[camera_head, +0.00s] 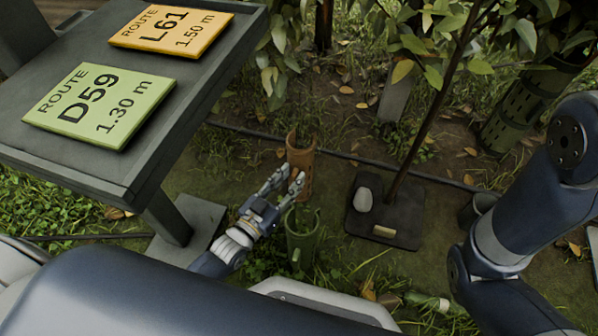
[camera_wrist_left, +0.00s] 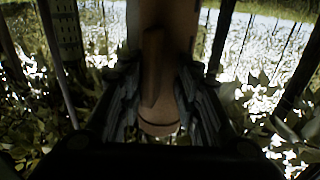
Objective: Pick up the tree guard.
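A brown tube-shaped tree guard (camera_head: 301,165) stands upright on the ground, just right of the sign table. A green tube-shaped guard (camera_head: 301,238) stands nearer to me. My left gripper (camera_head: 287,181) is at the brown guard's near left side, above the green one. Its two fingers are spread apart. In the left wrist view a pale brown tube (camera_wrist_left: 162,110) lies between or just beyond the fingers (camera_wrist_left: 157,95); contact cannot be told. A dark green perforated guard (camera_head: 517,112) stands at the right. My right arm shows at the right edge; its gripper is not visible.
A dark base plate (camera_head: 400,217) with a thin post and a pale stone (camera_head: 363,199) stands to the right. A dark hose (camera_head: 345,153) crosses behind.

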